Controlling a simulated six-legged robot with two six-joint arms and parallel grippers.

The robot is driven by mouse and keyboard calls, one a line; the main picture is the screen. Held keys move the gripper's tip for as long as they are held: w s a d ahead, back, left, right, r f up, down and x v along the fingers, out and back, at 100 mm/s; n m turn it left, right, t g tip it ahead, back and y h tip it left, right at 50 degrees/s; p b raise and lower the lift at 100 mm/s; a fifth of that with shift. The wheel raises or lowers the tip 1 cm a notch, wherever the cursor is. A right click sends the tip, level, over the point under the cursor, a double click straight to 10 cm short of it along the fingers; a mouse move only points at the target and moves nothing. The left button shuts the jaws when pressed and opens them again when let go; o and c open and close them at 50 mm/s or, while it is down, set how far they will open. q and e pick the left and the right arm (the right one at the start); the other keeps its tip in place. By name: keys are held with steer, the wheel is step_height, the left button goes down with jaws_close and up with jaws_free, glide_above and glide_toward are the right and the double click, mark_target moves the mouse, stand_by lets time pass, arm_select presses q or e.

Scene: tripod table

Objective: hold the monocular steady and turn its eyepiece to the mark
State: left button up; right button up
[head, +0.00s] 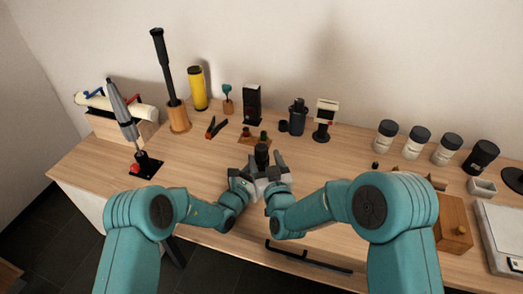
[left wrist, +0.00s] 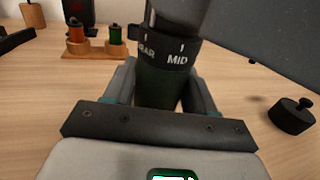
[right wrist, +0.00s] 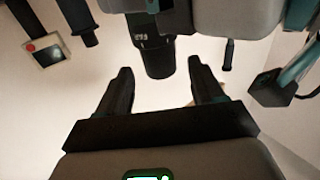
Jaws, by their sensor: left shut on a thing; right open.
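The dark monocular (head: 261,155) stands upright near the table's front edge in the head view. My left gripper (head: 256,178) is shut on its dark green lower body, which shows between the fingers in the left wrist view (left wrist: 160,88). Above the fingers is a black ring with white lettering, "MID" and a partly hidden word (left wrist: 172,52). In the right wrist view the monocular's black end (right wrist: 157,58) has small white lettering. My right gripper (right wrist: 163,88) is open and empty, its fingertips just short of that end. The mark cannot be made out clearly.
Behind the monocular is a small wooden stand with a red and a green piece (head: 254,138). A black knobbed disc (left wrist: 292,114) lies to the right in the left wrist view. Several jars (head: 420,143) and a wooden box (head: 454,222) are at right. The front left tabletop is clear.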

mark_target(262, 150)
steer(key=shift+x, duration=2.1)
steer(key=c, duration=0.9)
steer(key=shift+c, duration=0.2)
steer(key=shift+d+n+y, duration=0.1)
steer(key=shift+n+y, duration=0.2)
steer(key=shift+y, duration=0.1)
steer(key=shift+r+n+g+y, duration=0.1)
steer(key=shift+n+g+y, duration=0.4)
steer(key=shift+y, duration=0.4)
steer(key=n+g+y, duration=0.1)
steer(key=n+y, duration=0.1)
steer(key=y, duration=0.1)
steer(key=n+g+y, duration=0.2)
steer(key=shift+w+n+g+y, duration=0.15)
steer(key=shift+n+g+y, duration=0.15)
steer(key=shift+y, duration=0.1)
steer(key=n+g+y, duration=0.2)
steer(key=g, duration=0.1)
steer(key=n+g+y, duration=0.2)
steer(key=n+g, duration=0.1)
steer(key=g, duration=0.1)
steer(key=shift+n+g+y, duration=0.3)
steer(key=shift+n+g, duration=0.1)
